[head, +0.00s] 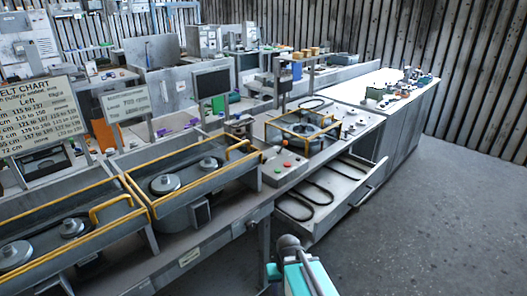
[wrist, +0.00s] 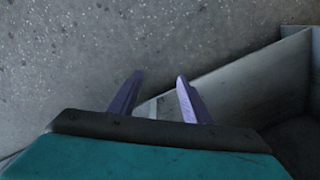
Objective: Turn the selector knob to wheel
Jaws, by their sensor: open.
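A grey control box (head: 284,176) stands on the bench in the middle of the head view, with a red button (head: 287,165) and small dark and green controls on top. I cannot make out which control is the selector knob or how it is turned; no "wheel" mark is legible. My gripper (wrist: 158,88) shows in the wrist view with two purple fingers apart and nothing between them. It points down over the grey floor, beside a grey panel edge. In the head view my teal arm is at the bottom, in front of the bench and apart from the control box.
An open drawer (head: 368,196) with black belts juts out right of the control box. Yellow-railed housings with pulleys (head: 165,184) line the bench at left. A belt chart (head: 38,118) stands at far left. A white-topped cabinet (head: 407,103) stands behind. Floor (head: 450,220) at right is clear.

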